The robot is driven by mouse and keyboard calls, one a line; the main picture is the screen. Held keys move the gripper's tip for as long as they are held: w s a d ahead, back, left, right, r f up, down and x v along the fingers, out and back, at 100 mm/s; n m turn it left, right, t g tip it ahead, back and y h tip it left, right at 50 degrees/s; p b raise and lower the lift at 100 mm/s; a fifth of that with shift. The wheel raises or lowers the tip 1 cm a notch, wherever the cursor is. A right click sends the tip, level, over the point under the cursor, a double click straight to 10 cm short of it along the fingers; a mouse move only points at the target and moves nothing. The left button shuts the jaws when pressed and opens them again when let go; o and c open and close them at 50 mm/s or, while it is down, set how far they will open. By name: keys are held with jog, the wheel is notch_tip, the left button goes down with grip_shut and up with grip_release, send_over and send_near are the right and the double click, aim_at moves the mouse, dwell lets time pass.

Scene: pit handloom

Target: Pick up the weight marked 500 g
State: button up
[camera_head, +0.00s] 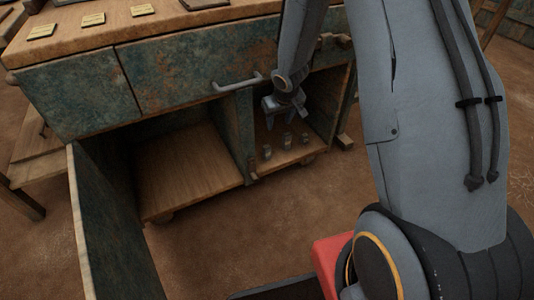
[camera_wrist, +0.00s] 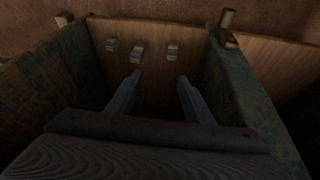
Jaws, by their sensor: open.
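Several small metal weights stand in a row on the wooden floor of the right compartment of the cabinet. In the head view they are a left weight (camera_head: 267,152), a middle weight (camera_head: 287,141) and a right weight (camera_head: 304,138). The wrist view also shows three, a left one (camera_wrist: 112,45), a middle one (camera_wrist: 137,53) and a right one (camera_wrist: 173,51). Their markings are too small to read, so I cannot tell which is 500 g. My gripper (camera_head: 285,118) is open and empty inside the compartment opening, above the weights. Its fingers (camera_wrist: 160,80) point toward the row, apart from it.
The cabinet's left compartment (camera_head: 185,160) is empty, with its door (camera_head: 108,235) swung open. A divider (camera_head: 245,135) stands left of my gripper. Drawers with a handle (camera_head: 238,82) are above. Labelled cards (camera_head: 92,19) lie on the top.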

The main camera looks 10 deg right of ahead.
jog(key=n+y, duration=0.1)
send_over(267, 151)
jog(key=d, duration=0.2)
jog(key=f, duration=1.4)
jog(key=shift+s+a+f, duration=0.25)
jog(key=shift+s+f, duration=0.05)
jog(key=shift+f, duration=0.1)
jog(key=shift+s+a+b+x, duration=0.15)
jog(key=shift+b+x, duration=0.75)
jog(key=shift+x, duration=1.05)
jog(key=shift+s+a+b+x, duration=0.15)
jog(key=shift+b+x, duration=0.75)
jog(key=shift+x, duration=1.05)
jog(key=shift+c, duration=0.5)
jog(key=shift+w, duration=0.1)
grip_shut()
